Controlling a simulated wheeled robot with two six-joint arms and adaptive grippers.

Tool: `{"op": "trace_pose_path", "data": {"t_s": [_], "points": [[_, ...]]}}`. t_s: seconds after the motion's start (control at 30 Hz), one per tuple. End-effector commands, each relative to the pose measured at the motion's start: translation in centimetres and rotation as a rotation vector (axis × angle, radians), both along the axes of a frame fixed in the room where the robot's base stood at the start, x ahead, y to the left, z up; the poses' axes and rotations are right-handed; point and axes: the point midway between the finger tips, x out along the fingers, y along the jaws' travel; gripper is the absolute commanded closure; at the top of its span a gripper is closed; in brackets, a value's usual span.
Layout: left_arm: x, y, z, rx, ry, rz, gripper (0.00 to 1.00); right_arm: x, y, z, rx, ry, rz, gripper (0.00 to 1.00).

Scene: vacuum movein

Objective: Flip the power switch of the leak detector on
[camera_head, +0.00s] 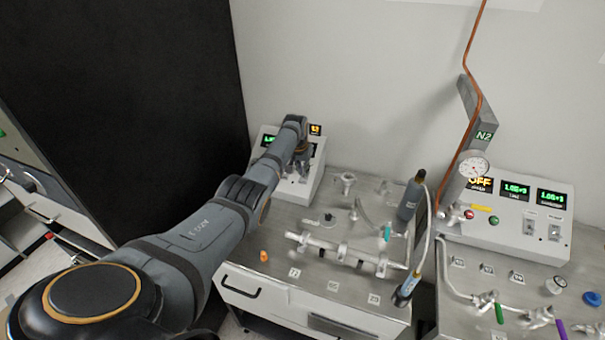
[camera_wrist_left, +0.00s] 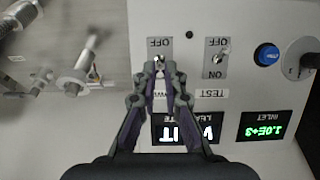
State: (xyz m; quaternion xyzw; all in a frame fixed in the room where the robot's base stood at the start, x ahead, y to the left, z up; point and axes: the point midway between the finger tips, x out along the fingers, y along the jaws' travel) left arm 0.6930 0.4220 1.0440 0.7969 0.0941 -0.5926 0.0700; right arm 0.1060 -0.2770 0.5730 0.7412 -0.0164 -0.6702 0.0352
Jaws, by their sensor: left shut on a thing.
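The leak detector (camera_head: 265,139) is a light grey box with lit displays at the back of the left bench; my arm covers part of it. Its panel also shows upside down in the left wrist view (camera_wrist_left: 235,95). My left gripper (camera_head: 299,168) is at this panel. In the left wrist view, my left gripper (camera_wrist_left: 158,72) is shut on the small metal lever of a toggle switch (camera_wrist_left: 159,45) marked OFF. The fingers hide its other marking and part of its label. A second toggle switch (camera_wrist_left: 221,56), marked OFF and ON, stands beside it above a TEST label.
A blue button (camera_wrist_left: 267,54) and a round knob (camera_wrist_left: 300,58) sit on the same panel. Metal pipe fittings (camera_head: 340,250) and a dark cylinder (camera_head: 410,200) stand on the bench near my arm. A second control box (camera_head: 510,230) with displays is at right.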

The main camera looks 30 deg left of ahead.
Motion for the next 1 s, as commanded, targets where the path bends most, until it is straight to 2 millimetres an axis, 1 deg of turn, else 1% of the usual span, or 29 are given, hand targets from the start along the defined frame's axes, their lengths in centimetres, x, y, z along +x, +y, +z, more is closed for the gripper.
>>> {"op": "trace_pose_path", "data": {"t_s": [0.37,0.4,0.53,0.87,0.93,1.0], "points": [[0.1,0.0,0.1,-0.001,0.001,0.0,1.0,0.0,0.0,0.0,0.0,0.0,0.0,0.6],[0.1,0.0,0.1,0.0,0.0,0.0,0.85,0.0,0.0,0.0,0.0,0.0,0.0,0.6],[0.1,0.0,0.1,0.0,0.0,0.0,0.68,0.0,0.0,0.0,0.0,0.0,0.0,0.6],[0.0,0.0,0.2,-0.001,0.001,0.001,0.68,-0.1,-0.5,0.0,-0.006,0.001,0.001,0.6],[-0.1,0.1,0.7,0.001,-0.001,0.001,0.68,0.0,-0.5,0.0,-0.005,0.001,0.001,0.6],[-0.3,0.0,1.5,0.001,-0.003,0.001,0.68,0.0,-0.4,0.0,-0.004,0.0,0.002,0.6]]}}
